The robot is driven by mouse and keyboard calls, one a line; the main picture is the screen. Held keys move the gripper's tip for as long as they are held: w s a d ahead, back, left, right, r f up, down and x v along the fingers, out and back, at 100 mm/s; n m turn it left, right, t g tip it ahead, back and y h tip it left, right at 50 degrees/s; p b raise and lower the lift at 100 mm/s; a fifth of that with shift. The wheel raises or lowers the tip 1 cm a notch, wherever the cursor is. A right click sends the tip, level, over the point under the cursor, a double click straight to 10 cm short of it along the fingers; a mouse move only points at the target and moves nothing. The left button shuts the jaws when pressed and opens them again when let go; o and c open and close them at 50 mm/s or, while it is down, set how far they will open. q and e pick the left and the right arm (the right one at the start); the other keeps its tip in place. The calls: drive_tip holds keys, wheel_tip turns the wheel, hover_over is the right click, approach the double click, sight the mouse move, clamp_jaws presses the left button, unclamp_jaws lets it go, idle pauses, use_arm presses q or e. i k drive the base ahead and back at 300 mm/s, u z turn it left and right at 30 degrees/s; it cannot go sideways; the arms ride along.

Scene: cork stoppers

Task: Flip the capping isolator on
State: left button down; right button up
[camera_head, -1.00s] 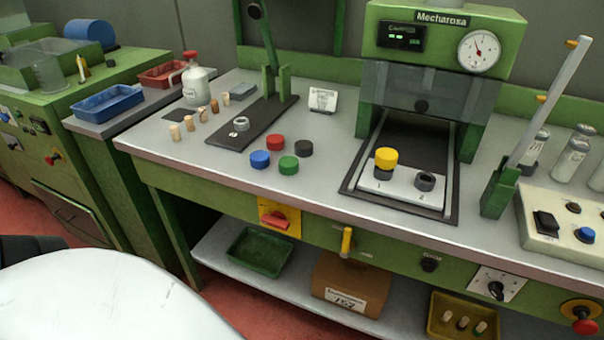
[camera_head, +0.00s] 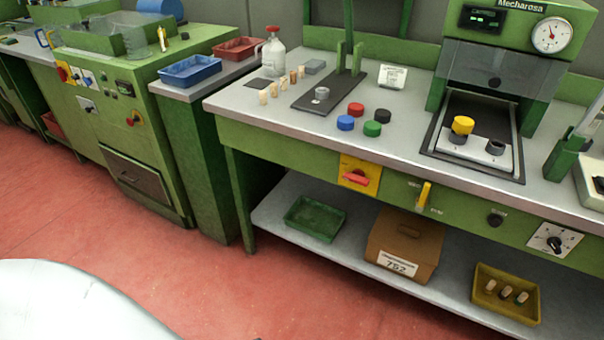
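A red rotary handle (camera_head: 355,178) on a yellow plate (camera_head: 360,165) is set in the green front panel of the bench, left of centre on that panel. It looks like an isolator switch; the handle lies roughly horizontal. To its right is a yellow lever (camera_head: 424,194), standing nearly upright, with small lettering beside it too small to read surely. The capping machine (camera_head: 520,25) with a lit display and a dial stands on the bench above. Neither of my grippers shows in the view.
Bench top (camera_head: 240,104) holds coloured caps, corks and a bottle. Below, the shelf (camera_head: 285,195) carries a green tray (camera_head: 316,219), a cardboard box (camera_head: 405,242) and a yellow tray (camera_head: 507,292). Red floor (camera_head: 200,270) is clear in front. A green cabinet (camera_head: 115,120) stands left.

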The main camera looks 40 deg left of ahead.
sight(357, 176)
drive_tip(key=u, duration=0.7)
drive_tip(key=i, duration=0.5)
drive_tip(key=k, duration=0.5)
drive_tip(key=u, duration=2.1)
drive_tip(key=i, duration=1.3)
drive_tip(key=z, duration=2.15)
